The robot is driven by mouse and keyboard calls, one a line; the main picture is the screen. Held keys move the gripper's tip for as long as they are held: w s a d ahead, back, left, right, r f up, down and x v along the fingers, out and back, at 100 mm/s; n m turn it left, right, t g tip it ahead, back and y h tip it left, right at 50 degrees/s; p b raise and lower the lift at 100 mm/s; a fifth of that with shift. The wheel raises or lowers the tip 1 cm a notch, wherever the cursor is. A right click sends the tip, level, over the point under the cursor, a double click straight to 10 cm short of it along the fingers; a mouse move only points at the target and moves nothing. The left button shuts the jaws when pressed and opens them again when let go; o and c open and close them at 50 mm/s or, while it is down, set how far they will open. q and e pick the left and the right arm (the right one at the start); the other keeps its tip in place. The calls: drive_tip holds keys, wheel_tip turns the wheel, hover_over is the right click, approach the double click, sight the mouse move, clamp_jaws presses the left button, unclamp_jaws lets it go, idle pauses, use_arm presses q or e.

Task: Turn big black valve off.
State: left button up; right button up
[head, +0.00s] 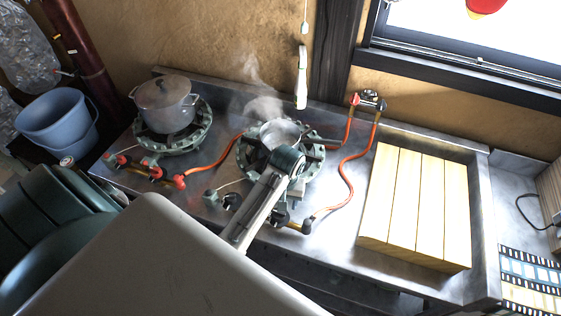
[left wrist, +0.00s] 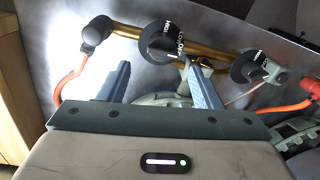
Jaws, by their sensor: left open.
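A big black valve knob with white lettering (left wrist: 157,42) is on a brass pipe at the front of the right burner; in the head view it (head: 280,219) is partly hidden by my arm. A second, smaller-looking black knob (left wrist: 248,67) sits on the same pipe; it also shows in the head view (head: 231,202). My left gripper (left wrist: 157,70) is open and empty. Its two fingers point toward the big knob, which appears just beyond and between the fingertips; I cannot tell if they touch. In the head view my left gripper (head: 288,200) is over the burner's front edge. My right gripper is not in view.
A steaming pot (head: 280,134) stands on the right burner (head: 245,160). A lidded pot (head: 165,103) is on the left burner, with red knobs (head: 156,173) before it. Orange hoses (head: 347,180) cross the metal counter. A wooden slatted board (head: 415,200) lies at right.

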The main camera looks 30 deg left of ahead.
use_arm(q)
wheel_tip(320, 180, up, 3)
drive_tip(key=shift+w+d, duration=0.1)
drive_tip(key=shift+r+p, duration=0.3)
drive_tip(key=shift+r, duration=0.2)
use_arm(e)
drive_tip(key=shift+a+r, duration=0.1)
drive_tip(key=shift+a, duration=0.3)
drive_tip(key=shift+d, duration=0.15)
